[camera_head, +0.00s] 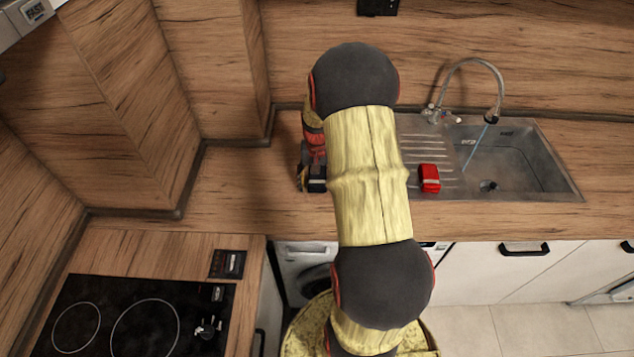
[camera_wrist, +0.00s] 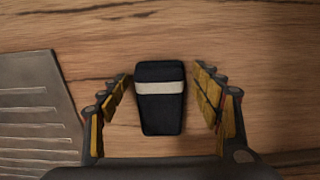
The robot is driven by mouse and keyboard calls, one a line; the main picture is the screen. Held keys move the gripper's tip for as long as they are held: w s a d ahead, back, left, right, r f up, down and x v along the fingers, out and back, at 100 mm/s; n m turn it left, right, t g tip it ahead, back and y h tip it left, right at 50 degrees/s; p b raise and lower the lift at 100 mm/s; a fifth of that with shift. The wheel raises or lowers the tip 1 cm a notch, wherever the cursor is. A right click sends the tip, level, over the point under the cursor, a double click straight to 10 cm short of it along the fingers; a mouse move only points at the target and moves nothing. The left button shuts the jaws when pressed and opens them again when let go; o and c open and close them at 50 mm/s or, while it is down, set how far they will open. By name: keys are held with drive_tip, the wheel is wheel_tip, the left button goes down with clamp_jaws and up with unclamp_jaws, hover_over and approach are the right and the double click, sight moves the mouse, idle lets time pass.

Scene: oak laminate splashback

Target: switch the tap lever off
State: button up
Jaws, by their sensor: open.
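The chrome tap (camera_head: 467,66) stands behind the sink in the head view, with its curved spout over the basin. A bluish stream of water (camera_head: 475,148) runs from the spout. Small fittings at the tap's base include what looks like the lever (camera_head: 452,116); its exact position is too small to tell. My gripper (camera_wrist: 163,74) is open in the wrist view, its yellow-padded fingers on either side of a black block with a pale band (camera_wrist: 160,100), without visible contact. It is well left of the tap in the head view, largely hidden by my arm. The tap is outside the wrist view.
The steel sink (camera_head: 565,190) has a ribbed drainboard, its edge also in the wrist view (camera_wrist: 35,120). A red object (camera_head: 429,178) lies on the drainboard. A black hob (camera_head: 135,320) is at lower left. The wooden counter (camera_head: 225,185) is clear left of my arm.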

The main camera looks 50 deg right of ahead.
sight(316, 179)
drive_tip(key=r, duration=0.4)
drive_tip(key=d+r+p, duration=0.1)
drive_tip(key=r, duration=0.2)
drive_tip(key=shift+w+r, duration=0.1)
drive_tip(key=shift+w, duration=0.2)
drive_tip(key=shift+r, duration=0.35)
drive_tip(key=shift+w+a+r, duration=0.1)
drive_tip(key=shift+a+r, duration=0.1)
drive_tip(key=shift+r, duration=0.05)
drive_tip(key=a+r+n+t+h, duration=0.15)
drive_tip(key=a+r+n, duration=0.35)
drive_tip(key=a+r, duration=1.3)
drive_tip(key=s+a+r+n+t, duration=0.2)
drive_tip(key=s+a, duration=0.4)
drive_tip(key=a, duration=0.2)
drive_tip(key=s+a+r+n+t+y, duration=0.1)
drive_tip(key=s+a+r+n+t, duration=0.1)
drive_tip(key=s+a, duration=0.4)
drive_tip(key=a+r+n, duration=0.1)
drive_tip(key=a, duration=0.1)
drive_tip(key=shift+s+a, duration=0.25)
drive_tip(key=shift+a, duration=0.05)
